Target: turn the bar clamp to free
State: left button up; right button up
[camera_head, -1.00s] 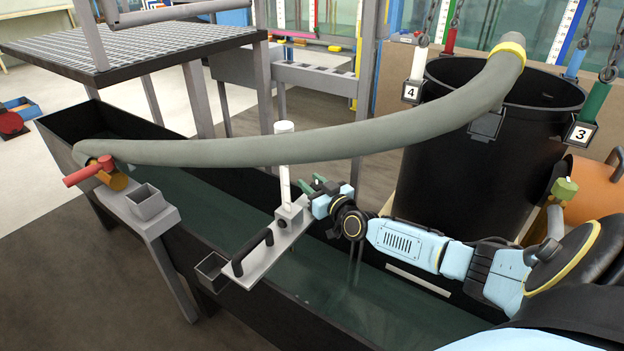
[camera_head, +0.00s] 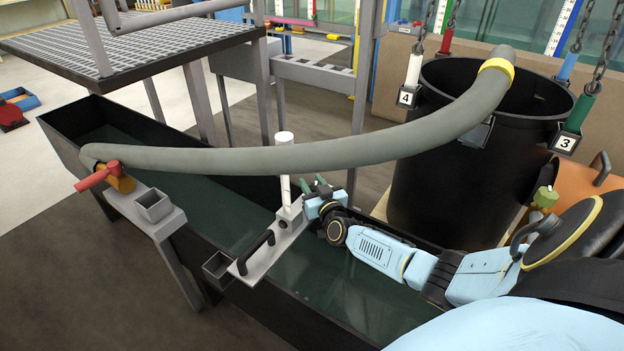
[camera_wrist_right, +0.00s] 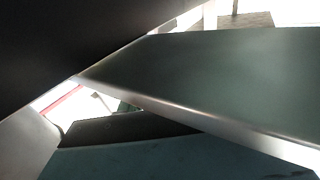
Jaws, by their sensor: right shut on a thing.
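A grey bar (camera_head: 265,256) lies across the dark water flume, with a black handle on its near part. A white upright post (camera_head: 286,172) stands in a grey block on it. My right gripper (camera_head: 312,190) is at the far end of the bar, just right of the post. Green upright pieces (camera_head: 319,181) show at its tips. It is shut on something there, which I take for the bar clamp. The clamp's shape and angle are hidden by the gripper. In the right wrist view, large grey-green and dark surfaces fill the picture at close range. My left gripper is not in view.
Chained tags numbered 4 and 3 hang by the barrel. A grated platform (camera_head: 130,45) stands behind.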

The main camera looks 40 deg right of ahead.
jog(key=shift+d+r, duration=0.2)
jog(key=shift+d, duration=0.1)
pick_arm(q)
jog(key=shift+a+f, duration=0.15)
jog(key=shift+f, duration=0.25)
pick_arm(e)
jog(key=o, duration=0.9)
jog(key=shift+f, duration=0.1)
jog(key=shift+o, duration=0.4)
jog(key=shift+a, duration=0.15)
jog(key=shift+s+a+f, duration=0.1)
